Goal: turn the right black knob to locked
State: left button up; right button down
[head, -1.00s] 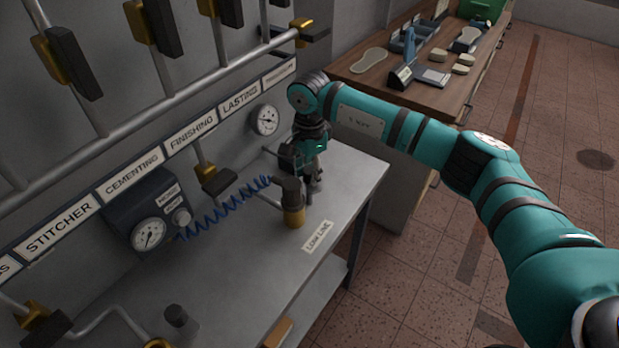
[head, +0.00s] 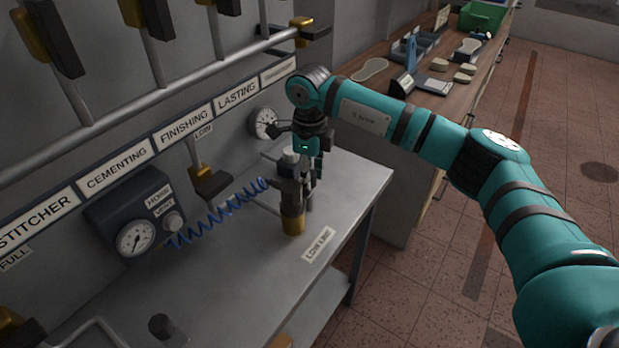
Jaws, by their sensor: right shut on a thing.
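The right black knob (head: 289,190) stands on a brass fitting (head: 293,222) on the grey bench, behind the LOW LINE label (head: 317,245). My right gripper (head: 303,192) points down from the teal arm and is shut on this knob. Its fingers partly cover the knob's right side. I cannot read any locked mark or the knob's exact angle. Another black knob (head: 162,326) stands at the front left of the bench, apart from the gripper. My left gripper is not in view.
A gauge box (head: 135,225) with a coiled blue hose (head: 222,212) is left of the knob. A round gauge (head: 264,123) and pipes are on the wall behind. A wooden counter (head: 430,105) with tools stands at the back right.

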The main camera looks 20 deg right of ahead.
jog(key=shift+r+m, duration=0.1)
jog(key=shift+m, duration=0.6)
jog(key=c, duration=1)
grip_release()
